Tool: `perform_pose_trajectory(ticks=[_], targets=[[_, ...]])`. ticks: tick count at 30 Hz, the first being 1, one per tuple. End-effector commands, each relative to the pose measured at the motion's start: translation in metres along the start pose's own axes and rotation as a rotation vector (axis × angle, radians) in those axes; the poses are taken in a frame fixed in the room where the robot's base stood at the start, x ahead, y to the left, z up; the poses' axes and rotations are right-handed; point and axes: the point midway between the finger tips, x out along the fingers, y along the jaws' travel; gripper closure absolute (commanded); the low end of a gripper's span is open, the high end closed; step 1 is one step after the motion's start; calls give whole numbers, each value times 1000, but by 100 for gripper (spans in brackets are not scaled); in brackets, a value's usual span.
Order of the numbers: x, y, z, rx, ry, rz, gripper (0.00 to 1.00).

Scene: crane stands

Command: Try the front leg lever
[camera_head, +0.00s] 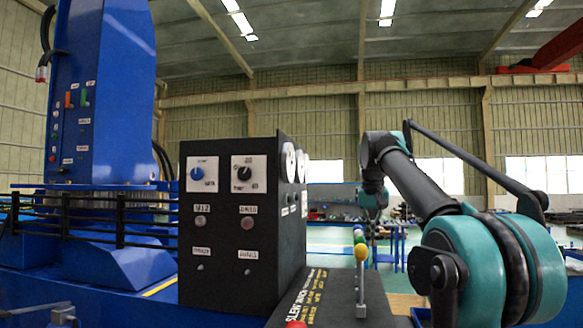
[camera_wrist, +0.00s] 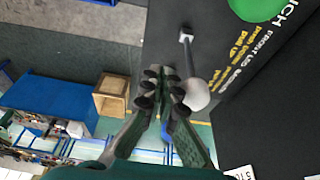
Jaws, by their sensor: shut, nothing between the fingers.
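A lever with a pale white ball knob (camera_wrist: 196,95) stands on a dark panel in the wrist view, its metal shaft rising from a small square base. Panel lettering beside it appears to read "FRONT LEG". My gripper (camera_wrist: 164,78) is shut and empty, its fingertips just left of the white knob; I cannot tell whether they touch. In the head view my gripper (camera_head: 374,231) points down beyond the lever row, small and partly hidden. A yellow-knobbed lever (camera_head: 361,253) stands nearest there, with a green knob (camera_head: 360,240) behind it.
A red knob (camera_head: 296,324) shows at the bottom edge of the head view. A black control box (camera_head: 228,262) with dials stands left of the levers, beside a blue crane column (camera_head: 110,90). A wooden box (camera_wrist: 110,95) and blue bench (camera_wrist: 45,105) lie beyond the panel.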

Motion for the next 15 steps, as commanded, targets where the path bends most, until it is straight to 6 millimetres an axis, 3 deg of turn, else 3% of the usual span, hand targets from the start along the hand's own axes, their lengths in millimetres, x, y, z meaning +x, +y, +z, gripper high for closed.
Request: perform_pose_trajectory(ticks=[15], targets=[[0, -19, 0, -2, 0, 0, 100]])
